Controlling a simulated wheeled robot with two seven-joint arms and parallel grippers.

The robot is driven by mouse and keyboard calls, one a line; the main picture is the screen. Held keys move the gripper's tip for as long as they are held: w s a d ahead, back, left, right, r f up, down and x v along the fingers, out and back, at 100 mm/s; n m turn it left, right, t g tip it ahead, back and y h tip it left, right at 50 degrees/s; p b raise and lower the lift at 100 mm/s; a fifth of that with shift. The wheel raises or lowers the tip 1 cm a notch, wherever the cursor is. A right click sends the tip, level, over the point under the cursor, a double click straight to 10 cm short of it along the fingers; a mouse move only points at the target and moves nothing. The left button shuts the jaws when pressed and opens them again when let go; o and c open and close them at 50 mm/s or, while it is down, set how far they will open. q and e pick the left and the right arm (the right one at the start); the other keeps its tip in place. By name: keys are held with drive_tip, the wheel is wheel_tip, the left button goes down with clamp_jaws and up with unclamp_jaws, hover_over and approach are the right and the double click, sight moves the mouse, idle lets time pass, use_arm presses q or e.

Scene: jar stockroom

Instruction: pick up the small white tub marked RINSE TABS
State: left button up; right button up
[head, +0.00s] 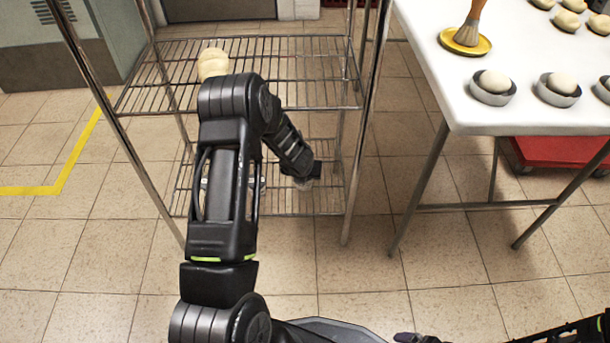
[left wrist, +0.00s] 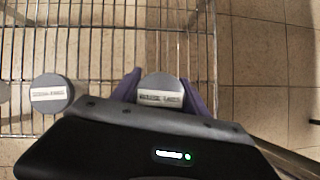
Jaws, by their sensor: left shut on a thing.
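My left gripper (left wrist: 161,100) has its purple fingers on either side of a small round tub (left wrist: 161,82) with a grey top and a pale label, and is shut on it. The label's print is too blurred to read for certain. In the head view my left arm reaches down to the lower wire shelf, with the left gripper (head: 306,181) low at the shelf's right part; the tub there is mostly hidden. A similar labelled tub (left wrist: 51,93) stands to the left, apart from the fingers.
The wire rack has an upper shelf (head: 307,86) above my gripper, with a cream-coloured lump (head: 212,64) on it, and metal posts at its corners. A white table (head: 440,66) with dough in tins stands to the right. Another tub (left wrist: 3,92) is cut off at far left.

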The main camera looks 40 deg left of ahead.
use_arm(q)
drive_tip(key=s+d, duration=0.4)
drive_tip(key=s, duration=0.4)
drive_tip(key=s+d, duration=0.3)
drive_tip(key=s, duration=0.5)
drive_tip(key=shift+d+f, duration=0.25)
drive_tip(key=shift+d, duration=0.15)
